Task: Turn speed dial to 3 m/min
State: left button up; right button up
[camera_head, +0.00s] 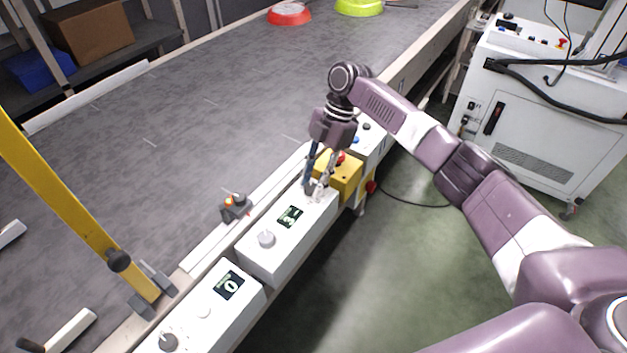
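My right gripper (316,188) points down over the upper right end of this box. Its fingertips are at a small pale part there, possibly a dial, which they mostly hide. I cannot tell whether they grip it. My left gripper is out of view.
A yellow box (349,176) with a red button stands just beyond my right gripper. A yellow bar (60,195) rises at left. A white cabinet (540,115) stands right.

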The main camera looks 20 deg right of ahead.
jog(key=shift+o, duration=1.3)
jog(key=shift+r, duration=0.1)
jog(key=v, duration=1.2)
jog(key=shift+s, duration=0.1)
